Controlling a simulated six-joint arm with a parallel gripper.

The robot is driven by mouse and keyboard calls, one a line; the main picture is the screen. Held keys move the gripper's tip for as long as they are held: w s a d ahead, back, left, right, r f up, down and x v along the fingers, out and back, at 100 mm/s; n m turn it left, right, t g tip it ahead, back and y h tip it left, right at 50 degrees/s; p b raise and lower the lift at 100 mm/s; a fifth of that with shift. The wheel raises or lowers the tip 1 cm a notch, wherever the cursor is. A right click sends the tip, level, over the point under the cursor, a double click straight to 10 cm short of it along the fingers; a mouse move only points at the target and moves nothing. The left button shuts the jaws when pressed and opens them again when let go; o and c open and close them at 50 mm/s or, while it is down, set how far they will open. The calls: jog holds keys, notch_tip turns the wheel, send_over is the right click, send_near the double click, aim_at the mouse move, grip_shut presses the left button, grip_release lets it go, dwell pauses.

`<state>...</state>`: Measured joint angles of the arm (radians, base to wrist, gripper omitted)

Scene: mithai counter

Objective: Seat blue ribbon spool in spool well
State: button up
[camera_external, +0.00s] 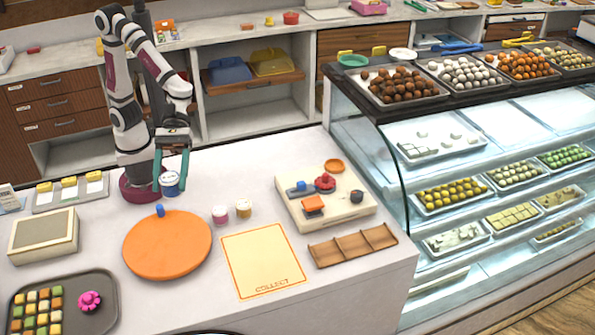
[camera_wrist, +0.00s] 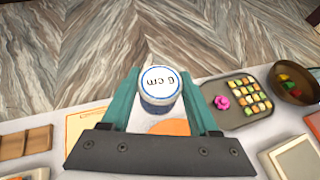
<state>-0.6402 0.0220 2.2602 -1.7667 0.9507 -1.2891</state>
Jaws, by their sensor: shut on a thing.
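The blue ribbon spool (camera_external: 171,184) has a white top and blue rims. My gripper (camera_external: 171,176) is shut on it, with one teal finger on each side, and it appears to hang above the counter behind the orange round board. In the wrist view the spool (camera_wrist: 160,86) sits between the fingertips with its top marked "6 cm" facing the camera. A brown wooden rack with open compartments (camera_external: 352,246) lies at the counter's front right. A cream board (camera_external: 350,212) with small coloured parts stands behind it. I cannot tell which place is the spool well.
The orange round board (camera_external: 165,247) has a blue knob on it. A pink-banded jar (camera_external: 220,215) and a gold one (camera_external: 243,208) stand right of it. A "COLLECT" mat (camera_external: 262,260) is empty. A grey sweets tray (camera_external: 105,292) is front left; a glass display case (camera_external: 400,190) borders the right.

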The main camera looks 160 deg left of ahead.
notch_tip(320, 180, up, 6)
jog(key=w+d, duration=0.2)
jog(key=w+a+r+n+y, duration=0.2)
jog(key=a, duration=0.4)
jog(key=s+a+f+n+y, duration=0.15)
jog(key=a+f, duration=0.25)
jog(key=a, duration=0.8)
jog(key=s+a+f+n+y, duration=0.1)
jog(key=a+f+n+y, duration=0.15)
jog(key=a, duration=0.85)
jog(key=s+a+f+n+y, duration=0.1)
jog(key=s+a+f, duration=0.3)
jog(key=a, duration=0.3)
jog(key=s+a+f+n+y, duration=0.1)
jog(key=s+a+f, duration=0.3)
jog(key=a, duration=0.3)
jog(key=s+a+f+n+g+y, duration=0.1)
jog(key=s+a+f+y, duration=0.1)
jog(key=s+a+f, duration=0.5)
jog(key=s+a+f+n+g+y, duration=0.15)
jog(key=s+a+f, duration=0.25)
jog(key=s, duration=0.5)
jog(key=shift+t+h, duration=0.25)
jog(key=shift+t, duration=0.2)
jog(key=shift+s+f, duration=0.15)
jog(key=shift+f, duration=2.15)
jog(key=shift+f, duration=0.6)
